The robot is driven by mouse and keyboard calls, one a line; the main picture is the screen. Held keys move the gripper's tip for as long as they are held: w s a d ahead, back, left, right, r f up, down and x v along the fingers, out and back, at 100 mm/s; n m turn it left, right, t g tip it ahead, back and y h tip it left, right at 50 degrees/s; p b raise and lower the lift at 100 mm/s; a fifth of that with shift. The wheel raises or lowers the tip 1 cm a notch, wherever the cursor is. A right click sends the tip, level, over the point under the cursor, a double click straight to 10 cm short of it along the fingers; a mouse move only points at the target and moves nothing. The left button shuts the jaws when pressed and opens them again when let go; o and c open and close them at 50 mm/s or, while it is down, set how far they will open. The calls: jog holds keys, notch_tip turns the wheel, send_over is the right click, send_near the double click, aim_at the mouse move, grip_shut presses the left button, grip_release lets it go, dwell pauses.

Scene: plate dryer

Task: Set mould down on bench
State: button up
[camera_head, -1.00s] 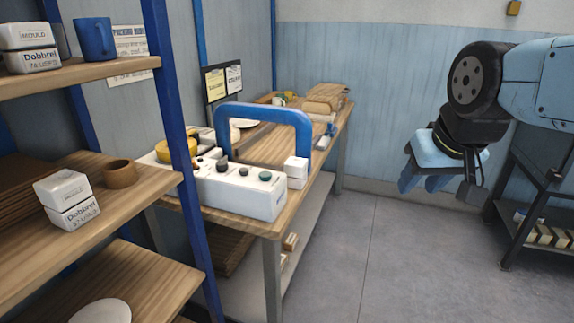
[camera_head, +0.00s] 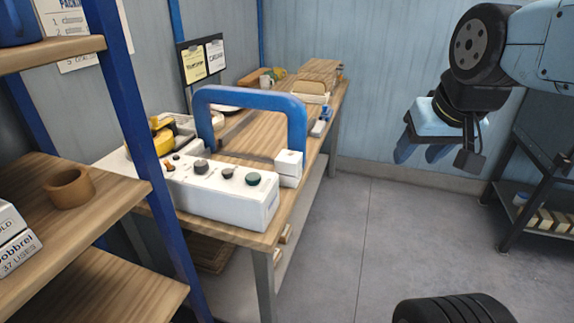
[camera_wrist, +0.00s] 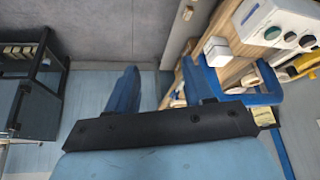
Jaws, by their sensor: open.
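A small white two-part block (camera_head: 289,167), like the moulds on the shelf, stands on the wooden bench (camera_head: 240,234) beside the right end of a white control box. It also shows in the wrist view (camera_wrist: 215,50); no lettering is readable on it. Another white mould (camera_head: 14,245), with printed lettering, sits on the shelf at the left edge, partly cut off. My gripper (camera_head: 421,152) is open and empty, in the air right of the bench and apart from the block. Its two blue fingers (camera_wrist: 160,80) stand wide apart in the wrist view.
The white control box (camera_head: 220,190) with knobs and a blue arched frame (camera_head: 250,97) take up the bench's near part. A blue-posted shelf (camera_head: 135,115) stands at left. A dark rack (camera_head: 545,190) stands at right.

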jog(key=shift+o, duration=0.7)
jog(key=shift+w+a+f, duration=0.15)
jog(key=shift+w+f, duration=0.05)
jog(key=o, duration=0.5)
jog(key=w+a+f+m+g+y, duration=0.1)
jog(key=w+a+f, duration=0.1)
jog(key=w+a+f+m+g+y, duration=0.2)
jog(key=f, duration=0.1)
jog(key=w+a+f+m+g+y, duration=0.1)
jog(key=w+a+f+g, duration=0.1)
jog(key=shift+w+f+y, duration=0.15)
jog(key=shift+y, duration=0.15)
jog(key=m+t+y, duration=0.6)
jog(key=m+y, duration=0.6)
jog(key=m, duration=0.6)
send_near(289, 159)
jog(key=w+a, duration=0.1)
jog(key=w+a+f, duration=0.1)
jog(key=w+a, duration=0.1)
jog(key=shift+w+a+f, duration=0.3)
jog(key=shift+a+f, duration=0.05)
jog(key=shift+a, duration=0.05)
jog(key=shift+x, duration=3)
